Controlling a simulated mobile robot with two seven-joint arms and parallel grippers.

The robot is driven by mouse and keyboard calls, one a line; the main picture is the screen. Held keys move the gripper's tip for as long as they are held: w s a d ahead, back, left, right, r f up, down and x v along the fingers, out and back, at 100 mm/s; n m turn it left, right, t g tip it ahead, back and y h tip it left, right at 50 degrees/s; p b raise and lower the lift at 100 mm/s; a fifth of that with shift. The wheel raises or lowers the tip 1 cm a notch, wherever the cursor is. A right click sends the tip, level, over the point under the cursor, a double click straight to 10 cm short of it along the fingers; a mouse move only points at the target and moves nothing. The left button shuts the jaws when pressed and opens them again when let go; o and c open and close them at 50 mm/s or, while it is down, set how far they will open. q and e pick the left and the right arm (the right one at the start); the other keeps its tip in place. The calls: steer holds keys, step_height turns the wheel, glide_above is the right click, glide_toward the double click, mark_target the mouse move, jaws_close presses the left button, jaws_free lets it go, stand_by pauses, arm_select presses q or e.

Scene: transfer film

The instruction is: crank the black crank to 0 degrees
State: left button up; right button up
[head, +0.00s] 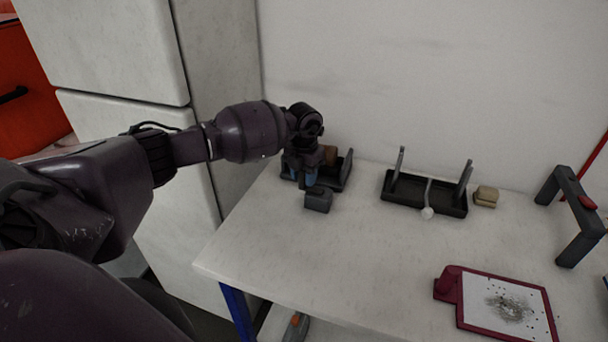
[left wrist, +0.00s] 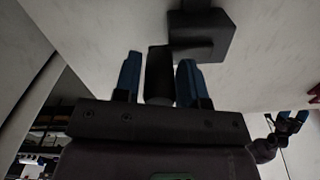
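My left gripper (head: 303,174) reaches down over the black winder (head: 341,183) at the back left of the table; its arm and wrist cover much of it. In the left wrist view a dark cylinder, seemingly the handle of the black crank (left wrist: 159,76), stands between the two blue fingers of the left gripper (left wrist: 158,74). Narrow gaps show beside the cylinder, so the fingers look open around it. A dark square block (left wrist: 202,36) lies just beyond the fingertips; it also shows below the gripper in the head view (head: 318,201). The crank's angle cannot be read.
A second black tray (head: 424,200) with two uprights and a white-knobbed crank stands to the right, beside a beige block (head: 486,196). A grey stand (head: 566,205) and a red-framed board (head: 505,305) are farther right.

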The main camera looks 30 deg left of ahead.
arm_select(q)
steer(key=c, duration=0.5)
steer(key=shift+c, duration=0.2)
